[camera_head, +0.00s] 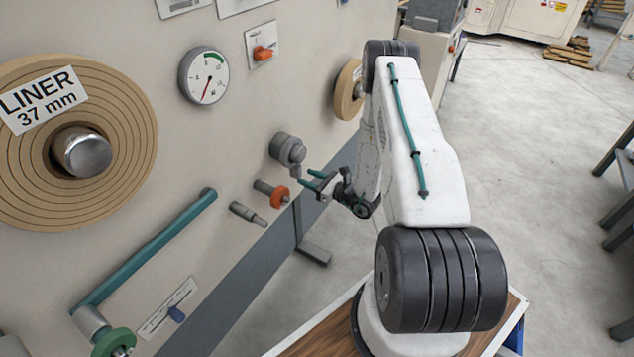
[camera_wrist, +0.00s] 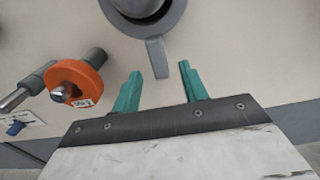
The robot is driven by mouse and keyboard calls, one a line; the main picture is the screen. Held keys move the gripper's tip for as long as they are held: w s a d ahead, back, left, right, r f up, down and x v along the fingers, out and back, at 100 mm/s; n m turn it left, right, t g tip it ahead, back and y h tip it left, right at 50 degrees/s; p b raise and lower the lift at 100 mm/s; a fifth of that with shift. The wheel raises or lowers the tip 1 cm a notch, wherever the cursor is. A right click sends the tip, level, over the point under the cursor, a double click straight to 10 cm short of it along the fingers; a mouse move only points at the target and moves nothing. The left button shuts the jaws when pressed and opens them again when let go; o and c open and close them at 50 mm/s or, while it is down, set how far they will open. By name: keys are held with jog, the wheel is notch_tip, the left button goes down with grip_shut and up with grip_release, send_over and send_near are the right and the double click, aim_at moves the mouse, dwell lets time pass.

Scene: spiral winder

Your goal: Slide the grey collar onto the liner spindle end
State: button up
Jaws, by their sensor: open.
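The grey collar (camera_head: 287,148) sits on the machine's face in the head view, with a small tab hanging down from it. In the wrist view the grey collar (camera_wrist: 157,55) shows as a ring at the top, cut by the frame edge. My gripper (camera_head: 313,181) is open just below and right of it. In the wrist view my gripper (camera_wrist: 160,72) has its two teal fingers apart, with the tab's lower end between their tips; no contact shows. The liner spindle end (camera_head: 86,155) is a bare metal stub in the brown roll labelled LINER 37 mm.
An orange collar (camera_head: 279,196) with a label (camera_wrist: 83,103) sits on a peg below the grey one. A bare peg (camera_head: 247,213) is left of it. A teal bar (camera_head: 150,250) juts out below the liner roll (camera_head: 130,130). A gauge (camera_head: 204,76) is above.

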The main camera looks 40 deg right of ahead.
aim_at(300, 174)
jog(key=shift+x, duration=2.6)
grip_shut()
jog(key=shift+s, duration=0.1)
